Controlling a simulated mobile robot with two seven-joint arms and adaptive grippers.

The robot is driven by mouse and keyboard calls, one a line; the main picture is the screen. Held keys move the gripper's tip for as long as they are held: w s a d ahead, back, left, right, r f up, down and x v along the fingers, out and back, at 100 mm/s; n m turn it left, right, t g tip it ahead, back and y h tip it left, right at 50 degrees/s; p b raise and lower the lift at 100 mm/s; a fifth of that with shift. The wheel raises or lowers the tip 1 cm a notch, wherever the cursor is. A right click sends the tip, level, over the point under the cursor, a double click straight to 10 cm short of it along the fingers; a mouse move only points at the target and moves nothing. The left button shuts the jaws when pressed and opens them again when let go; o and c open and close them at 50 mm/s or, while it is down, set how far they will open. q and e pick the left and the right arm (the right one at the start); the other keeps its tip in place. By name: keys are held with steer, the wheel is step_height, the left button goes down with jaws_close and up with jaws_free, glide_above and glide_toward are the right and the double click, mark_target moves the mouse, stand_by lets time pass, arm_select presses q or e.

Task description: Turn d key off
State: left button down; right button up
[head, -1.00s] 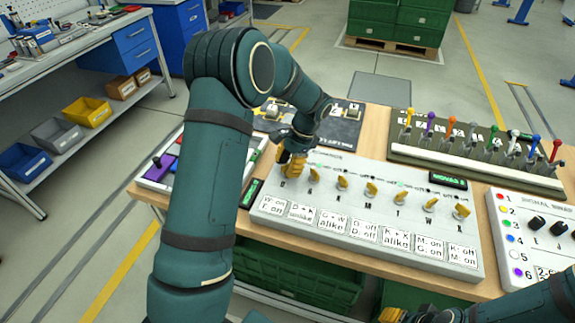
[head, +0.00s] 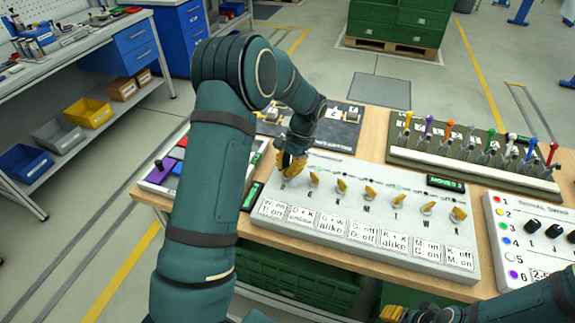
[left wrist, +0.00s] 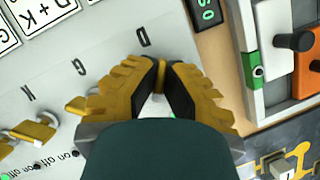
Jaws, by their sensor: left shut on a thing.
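The grey key panel (head: 470,233) lies on the wooden bench, with a row of yellow keys above white rule cards. The d key (left wrist: 160,78) is at the left end of the row, by the letter D in the left wrist view. My left gripper (head: 290,168) is shut on it; its yellow fingers with black pads also show in the left wrist view (left wrist: 161,68). The fingers hide most of the key, so its on or off position cannot be told. My right gripper (head: 393,314) shows only in part at the bottom edge.
A rack of coloured levers (head: 470,165) stands behind the panel. A dial board (head: 535,250) is to the right. A tray with coloured blocks (head: 160,178) and a small green display (head: 252,196) are to the left, close to my left arm.

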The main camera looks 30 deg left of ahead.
arm_select(q)
steer(key=n+h+p, duration=0.1)
steer(key=n, duration=0.2)
steer(key=shift+n+p, duration=0.3)
steer(key=n+h+p, duration=0.1)
steer(key=n, duration=0.2)
steer(key=shift+n+h, duration=0.3)
steer(key=shift+n, duration=0.1)
steer(key=n+h+p, duration=0.1)
steer(key=n, duration=0.2)
steer(key=shift+n+t, duration=0.3)
steer(key=shift+f+n+t+h+p, duration=0.1)
steer(key=shift+n+t+h+p, duration=0.25)
steer(key=shift+n, duration=0.65)
steer(key=shift+n+t+h+p, duration=0.2)
steer(key=shift+n+h, duration=0.25)
steer(key=shift+n, duration=0.55)
arm_select(e)
steer(key=shift+t, duration=0.3)
steer(key=shift+w+d+r, duration=0.1)
steer(key=shift+w+r, duration=0.2)
steer(key=shift+r, duration=0.5)
steer(key=shift+w+r, duration=0.25)
steer(key=shift+r, duration=0.6)
steer(key=shift+w+d+r, duration=0.1)
steer(key=shift+w+r, duration=0.2)
steer(key=shift+r, duration=0.5)
arm_select(q)
steer(key=c, duration=1.1)
jaws_free()
